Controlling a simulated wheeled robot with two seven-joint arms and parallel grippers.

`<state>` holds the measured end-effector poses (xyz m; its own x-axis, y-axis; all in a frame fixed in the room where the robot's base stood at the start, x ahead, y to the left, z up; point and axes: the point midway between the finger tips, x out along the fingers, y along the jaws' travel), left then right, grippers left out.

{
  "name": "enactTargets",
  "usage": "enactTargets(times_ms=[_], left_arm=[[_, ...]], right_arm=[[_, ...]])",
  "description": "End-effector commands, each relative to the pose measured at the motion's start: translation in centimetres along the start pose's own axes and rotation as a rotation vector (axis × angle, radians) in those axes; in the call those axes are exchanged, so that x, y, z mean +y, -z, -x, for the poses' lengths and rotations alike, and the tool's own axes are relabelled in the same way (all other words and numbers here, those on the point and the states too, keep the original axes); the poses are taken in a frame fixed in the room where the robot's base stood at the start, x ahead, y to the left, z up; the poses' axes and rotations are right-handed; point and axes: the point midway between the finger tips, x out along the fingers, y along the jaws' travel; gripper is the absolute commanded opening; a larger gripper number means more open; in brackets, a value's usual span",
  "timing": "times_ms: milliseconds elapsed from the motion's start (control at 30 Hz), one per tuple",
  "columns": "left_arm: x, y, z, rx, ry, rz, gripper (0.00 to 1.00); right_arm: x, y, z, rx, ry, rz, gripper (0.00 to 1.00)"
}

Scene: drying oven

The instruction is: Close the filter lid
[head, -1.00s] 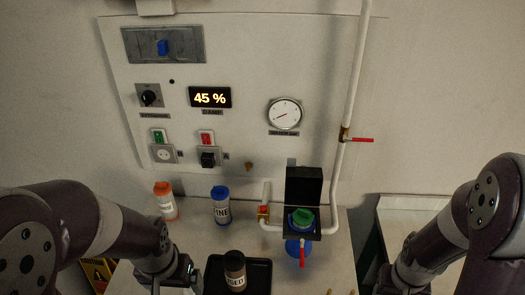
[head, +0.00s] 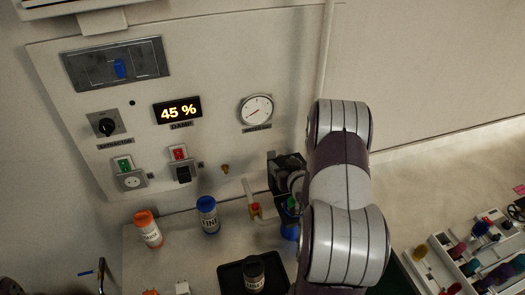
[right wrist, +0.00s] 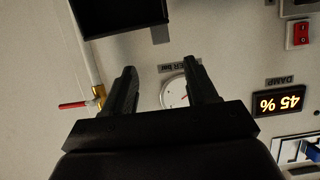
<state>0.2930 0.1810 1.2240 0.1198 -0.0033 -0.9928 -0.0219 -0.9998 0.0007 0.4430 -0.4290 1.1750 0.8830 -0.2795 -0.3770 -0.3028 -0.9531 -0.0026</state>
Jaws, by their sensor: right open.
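The filter has a black lid (head: 284,161) standing raised above its housing, with a blue bowl (head: 289,229) below and a bit of green insert showing. My right arm covers much of it in the head view. My right gripper (head: 292,182) is close to the lid there; its fingers are mostly hidden. In the right wrist view my right gripper (right wrist: 163,85) is open with nothing between the fingers. A black panel, apparently the lid (right wrist: 122,14), lies beyond the fingers at the upper left.
A white pipe carries a red lever (right wrist: 73,105) near the right gripper. A rack of colored items (head: 480,250) is at right.

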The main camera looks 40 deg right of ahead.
Motion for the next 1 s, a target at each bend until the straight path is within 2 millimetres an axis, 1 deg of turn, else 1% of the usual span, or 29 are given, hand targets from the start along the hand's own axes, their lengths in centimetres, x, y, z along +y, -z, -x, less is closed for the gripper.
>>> enactTargets(times_ms=[33,167,200,300,400,500,600,867,900,967,1000], left_arm=[[0.0,0.1,0.8,0.000,0.000,0.000,0.93],[0.0,0.3,2.2,0.000,0.000,0.000,0.93],[0.0,0.3,2.6,0.001,0.000,0.000,0.93],[0.0,0.4,3.4,0.001,0.000,0.000,0.93],[0.0,0.5,3.9,0.000,0.000,0.000,0.93],[0.0,0.5,4.1,0.000,0.000,0.000,0.93],[0.0,0.5,4.2,0.000,0.000,0.000,0.93],[0.0,0.5,4.2,0.000,0.000,0.000,0.93],[0.0,0.5,4.2,0.000,0.000,0.000,0.93],[0.0,0.5,4.2,0.000,0.000,0.000,0.93],[0.0,0.5,4.2,0.000,0.000,0.000,0.93]], right_arm=[[-0.1,0.3,-0.8,-0.003,0.004,0.001,0.57],[-0.2,0.4,-4.2,-0.005,0.004,0.001,0.57],[-0.1,0.4,-5.4,-0.004,0.003,0.001,0.57],[-0.1,0.3,-7.7,-0.004,0.002,0.001,0.57],[-0.1,0.2,-9.5,-0.004,0.001,0.001,0.57],[-0.1,0.0,-10.6,-0.005,0.001,0.001,0.57],[-0.1,0.0,-11.3,-0.005,0.001,0.000,0.57],[-0.1,-0.1,-11.5,-0.004,0.000,0.000,0.57],[-0.1,-0.1,-11.5,-0.004,0.000,0.000,0.51],[-0.1,-0.1,-11.5,-0.004,0.000,0.000,0.31],[-0.1,-0.1,-11.5,-0.004,0.001,0.001,0.18]])
